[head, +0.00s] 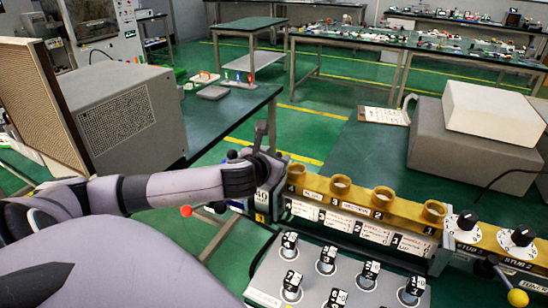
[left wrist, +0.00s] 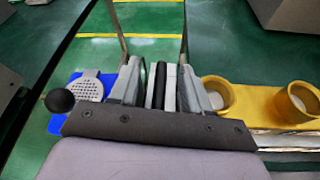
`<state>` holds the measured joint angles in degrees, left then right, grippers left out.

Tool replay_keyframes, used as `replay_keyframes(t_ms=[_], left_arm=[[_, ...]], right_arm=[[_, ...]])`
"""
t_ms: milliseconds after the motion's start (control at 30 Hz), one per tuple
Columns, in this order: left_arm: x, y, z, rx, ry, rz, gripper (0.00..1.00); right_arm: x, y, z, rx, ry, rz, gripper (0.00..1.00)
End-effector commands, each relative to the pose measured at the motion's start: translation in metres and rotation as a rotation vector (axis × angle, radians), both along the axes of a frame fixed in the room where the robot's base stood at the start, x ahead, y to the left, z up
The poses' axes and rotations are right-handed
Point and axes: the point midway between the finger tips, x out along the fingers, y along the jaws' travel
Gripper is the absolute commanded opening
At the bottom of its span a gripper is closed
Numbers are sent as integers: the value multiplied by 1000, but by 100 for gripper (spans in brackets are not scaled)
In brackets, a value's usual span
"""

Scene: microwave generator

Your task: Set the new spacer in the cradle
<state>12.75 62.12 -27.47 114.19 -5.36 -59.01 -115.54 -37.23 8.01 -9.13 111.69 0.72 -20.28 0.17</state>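My left gripper (head: 262,145) is at the left end of the yellow rail, with a narrow grey piece standing upright there. In the left wrist view, its light grey fingers (left wrist: 162,88) stand apart. Narrow black and grey upright pieces (left wrist: 160,84) show between them. I cannot tell whether these are a spacer, part of the cradle or gripper parts, nor whether the fingers press on them. I cannot make out the spacer or cradle for sure. My right gripper is not in view.
The yellow rail (head: 360,195) carries several round cups. A grey panel with numbered knobs (head: 325,278) stands in front. Two stub dials (head: 523,236) are at right. A large grey cabinet (head: 125,115) stands left.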

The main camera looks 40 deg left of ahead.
Motion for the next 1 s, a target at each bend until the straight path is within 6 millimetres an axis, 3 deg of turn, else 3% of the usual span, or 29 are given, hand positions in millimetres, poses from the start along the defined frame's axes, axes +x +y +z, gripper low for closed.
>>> replay_keyframes(t_ms=[167, 700, 1000], left_arm=[[-3, -1, -6, -3, 14, 1, 48], [-53, -22, 20, 2, 4, -2, 48], [-62, -26, 25, 0, 1, 0, 48]], right_arm=[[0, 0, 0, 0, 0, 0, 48], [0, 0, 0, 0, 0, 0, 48], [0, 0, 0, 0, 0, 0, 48]])
